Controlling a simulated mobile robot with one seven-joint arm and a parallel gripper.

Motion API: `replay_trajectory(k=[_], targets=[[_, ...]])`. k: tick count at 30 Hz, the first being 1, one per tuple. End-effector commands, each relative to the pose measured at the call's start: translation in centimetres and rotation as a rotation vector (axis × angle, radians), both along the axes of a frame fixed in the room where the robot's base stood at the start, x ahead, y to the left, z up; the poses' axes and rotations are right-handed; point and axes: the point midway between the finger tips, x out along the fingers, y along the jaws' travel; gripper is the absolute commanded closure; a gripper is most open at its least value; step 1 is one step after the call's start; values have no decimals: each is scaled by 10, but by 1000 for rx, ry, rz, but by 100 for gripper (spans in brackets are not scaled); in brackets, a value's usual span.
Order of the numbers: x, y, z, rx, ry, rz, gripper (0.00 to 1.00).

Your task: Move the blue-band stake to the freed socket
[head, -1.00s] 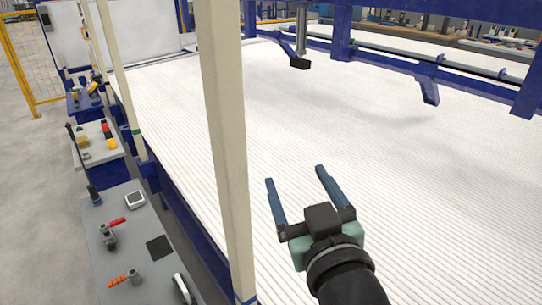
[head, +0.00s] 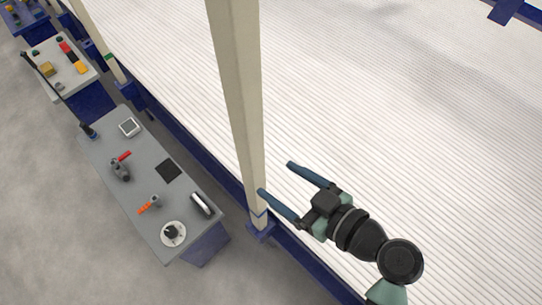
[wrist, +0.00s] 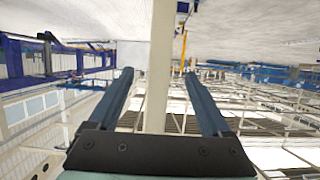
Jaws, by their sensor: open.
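The blue-band stake (head: 240,110) is a tall cream post at the near edge of the white pipe layer. Its thin blue band shows near its foot, which stands in a blue socket (head: 262,231). My gripper (head: 275,178) is open and empty, its two blue fingers pointing toward the lower part of this stake from the right. In the wrist view a cream post (wrist: 159,65) stands upright between the open fingers, beyond them. A second cream stake (head: 97,36) with a green band stands farther up the same edge. I cannot make out an empty socket.
A grey control desk (head: 145,165) with levers and a joystick stands left of the stake. A second console (head: 62,68) with coloured buttons is farther back. The white ribbed pipe layer (head: 390,110) fills the right side. Grey floor (head: 50,220) is open at lower left.

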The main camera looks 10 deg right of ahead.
Motion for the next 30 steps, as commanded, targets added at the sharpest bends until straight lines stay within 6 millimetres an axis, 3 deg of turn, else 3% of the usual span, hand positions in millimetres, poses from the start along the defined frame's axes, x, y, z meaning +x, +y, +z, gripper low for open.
replay_trajectory(k=[5, 21, 30], targets=[[11, 9, -5, 2, 0, 5, 18], [84, 62, -37, 1, 0, 3, 18], [98, 71, -45, -1, -1, 2, 18]])
